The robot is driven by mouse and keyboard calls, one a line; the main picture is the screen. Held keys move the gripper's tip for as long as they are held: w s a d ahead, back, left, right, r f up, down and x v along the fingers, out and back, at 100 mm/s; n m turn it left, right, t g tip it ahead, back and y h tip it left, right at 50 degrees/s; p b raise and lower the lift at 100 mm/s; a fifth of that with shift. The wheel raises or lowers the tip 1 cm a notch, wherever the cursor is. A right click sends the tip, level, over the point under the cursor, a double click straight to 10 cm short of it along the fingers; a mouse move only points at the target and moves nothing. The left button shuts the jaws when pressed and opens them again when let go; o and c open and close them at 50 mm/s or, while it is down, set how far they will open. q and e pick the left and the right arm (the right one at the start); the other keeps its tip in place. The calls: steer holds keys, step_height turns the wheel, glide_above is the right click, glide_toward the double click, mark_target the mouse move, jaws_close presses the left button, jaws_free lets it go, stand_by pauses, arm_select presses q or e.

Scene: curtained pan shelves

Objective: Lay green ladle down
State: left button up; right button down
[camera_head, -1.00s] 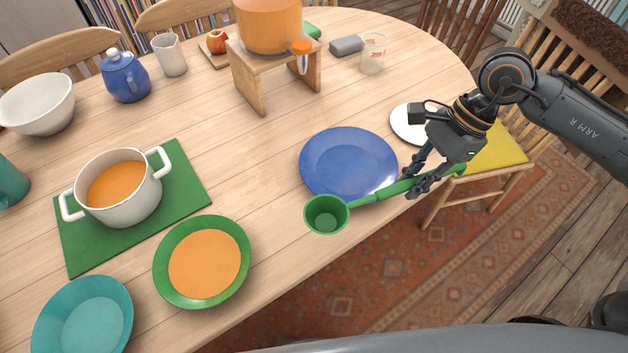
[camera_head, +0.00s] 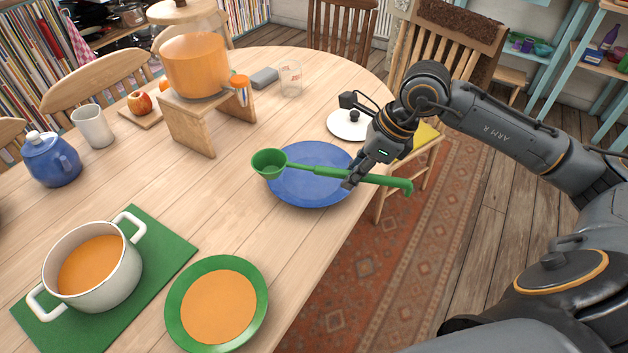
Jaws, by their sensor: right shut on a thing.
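The green ladle (camera_head: 325,171) is in the head view, its bowl (camera_head: 269,162) at the left end and its hooked handle end at the right. My right gripper (camera_head: 350,183) is shut on the handle and holds the ladle over the blue plate (camera_head: 312,190). The bowl overlaps the plate's left rim in the picture. Whether the ladle touches the plate I cannot tell. The gripper hides part of the plate's right side. My left gripper is not in view.
A green plate of orange soup (camera_head: 187,308) and a white pot (camera_head: 117,282) on a green mat (camera_head: 172,247) stand at the near left. A wooden stand (camera_head: 190,128) bears an orange container (camera_head: 196,68). A white lid (camera_head: 349,124) lies behind the gripper. Bare tabletop lies left of the blue plate.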

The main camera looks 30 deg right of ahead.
steer(key=w+a+f, duration=0.1)
steer(key=w+f, duration=0.1)
steer(key=w, duration=0.1)
steer(key=w+a+f+p, duration=0.1)
steer(key=w+f, duration=0.2)
steer(key=w+a+f+p, duration=0.1)
steer(key=w+f, duration=0.1)
steer(key=w, duration=0.1)
steer(key=shift+f, duration=0.15)
steer(key=shift+w+a+f, duration=0.1)
steer(key=shift+w+f, duration=0.2)
steer(key=shift+f, duration=0.15)
step_height(320, 180, down, 3)
steer(key=shift+p, duration=0.5)
steer(key=shift+f, duration=0.1)
steer(key=c, duration=1.6)
jaws_free()
steer(key=shift+o, duration=0.2)
